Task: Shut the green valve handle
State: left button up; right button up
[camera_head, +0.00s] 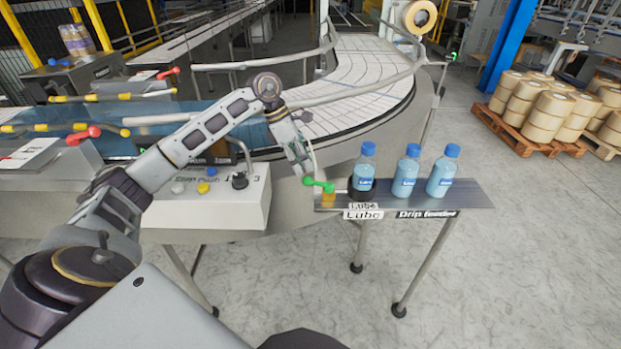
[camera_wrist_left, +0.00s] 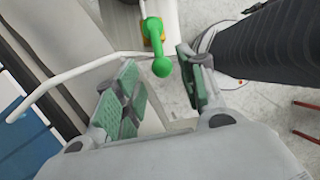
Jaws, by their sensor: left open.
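The green valve handle (camera_head: 319,185) sits on a small orange valve body (camera_head: 328,196) at the left end of the lube shelf. It also shows in the left wrist view (camera_wrist_left: 157,45), at the top centre, with its round knob toward me. My left gripper (camera_head: 304,172) is just above and beside the handle in the head view. In the left wrist view its two green-padded fingers (camera_wrist_left: 160,95) are spread apart, with the knob near the gap between their tips. Nothing is held between them. My right gripper is not in view.
Several blue-capped bottles (camera_head: 406,172) stand on the metal shelf (camera_head: 470,195), the leftmost in a dark ring holder. A white control box (camera_head: 215,205) with buttons is left of the valve. A curved conveyor (camera_head: 365,85) with a white guide rail lies behind.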

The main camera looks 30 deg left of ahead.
aim_at(318, 183)
pick_arm(q)
jog(key=shift+p+x, duration=0.5)
jog(key=shift+x, duration=2.75)
grip_shut()
